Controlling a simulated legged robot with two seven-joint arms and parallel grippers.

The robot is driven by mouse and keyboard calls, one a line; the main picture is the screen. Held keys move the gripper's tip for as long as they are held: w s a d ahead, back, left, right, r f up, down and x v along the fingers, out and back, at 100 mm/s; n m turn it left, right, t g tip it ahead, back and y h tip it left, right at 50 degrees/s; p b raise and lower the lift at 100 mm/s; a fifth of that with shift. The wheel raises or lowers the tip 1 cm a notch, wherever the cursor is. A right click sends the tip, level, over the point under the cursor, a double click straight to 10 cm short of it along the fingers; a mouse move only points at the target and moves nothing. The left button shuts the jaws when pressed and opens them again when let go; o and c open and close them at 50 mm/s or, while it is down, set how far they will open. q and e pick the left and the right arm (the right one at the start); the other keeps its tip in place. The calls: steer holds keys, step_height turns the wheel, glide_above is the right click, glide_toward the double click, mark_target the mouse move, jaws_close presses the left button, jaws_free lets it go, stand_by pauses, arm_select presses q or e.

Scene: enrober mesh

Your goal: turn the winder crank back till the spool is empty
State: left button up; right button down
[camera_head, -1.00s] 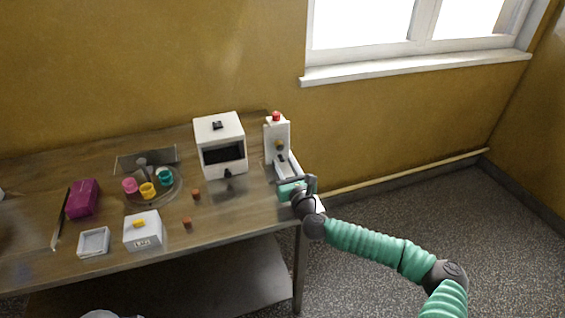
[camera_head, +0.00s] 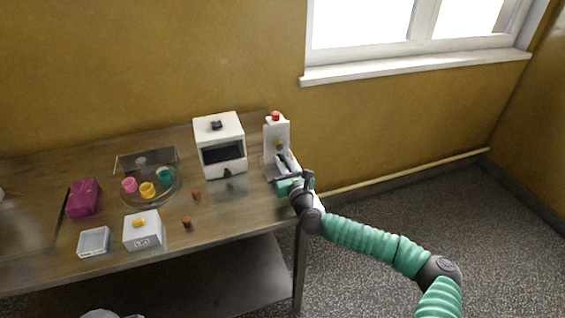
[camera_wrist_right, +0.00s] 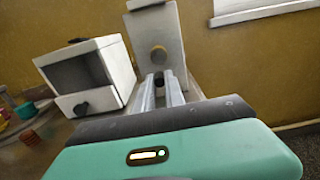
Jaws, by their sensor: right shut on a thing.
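The winder (camera_head: 272,133) is a white upright unit with a red knob on top, at the right end of the table. It also shows in the wrist view (camera_wrist_right: 157,27), with a round brownish part on its face. My right gripper (camera_head: 282,161) is in front of it, fingers pointing at its face. In the wrist view its two pale fingers (camera_wrist_right: 160,80) are shut on a small dark part, apparently the crank handle (camera_wrist_right: 168,77). The fingers hide most of the crank. How much is wound on the spool cannot be told. My left gripper is not in view.
A white box with a dark opening (camera_head: 231,132) stands close left of the winder. Further left are a round tray (camera_head: 130,200) with coloured cups, a small white box (camera_head: 150,238), a white dish (camera_head: 84,250) and a magenta block (camera_head: 83,198). Open floor lies right of the table.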

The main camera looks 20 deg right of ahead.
mark_target(289, 147)
steer(key=shift+d+n, duration=0.2)
steer(key=shift+n, duration=0.1)
stand_by(0.4)
steer(key=shift+d+n+b, duration=0.25)
steer(key=shift+n+b, duration=0.2)
steer(key=shift+n, duration=0.45)
steer(key=n, duration=0.2)
steer(key=shift+d+n+b, duration=0.3)
steer(key=n, duration=0.3)
steer(key=d+n, duration=0.1)
steer(key=n, duration=0.1)
steer(key=shift+r+n+b, duration=0.3)
steer(key=shift+r, duration=0.1)
steer(key=n, duration=0.3)
steer(key=r+n, duration=0.1)
steer(key=n, duration=0.1)
steer(key=shift+d+r, duration=0.1)
steer(key=shift+d, duration=0.3)
steer(key=shift+r+n, duration=0.2)
steer(key=shift+n, duration=0.8)
steer(key=shift+r+n, duration=0.15)
steer(key=shift+n, duration=0.85)
steer(key=c, duration=1.4)
jaws_free()
steer(key=shift+w, duration=0.1)
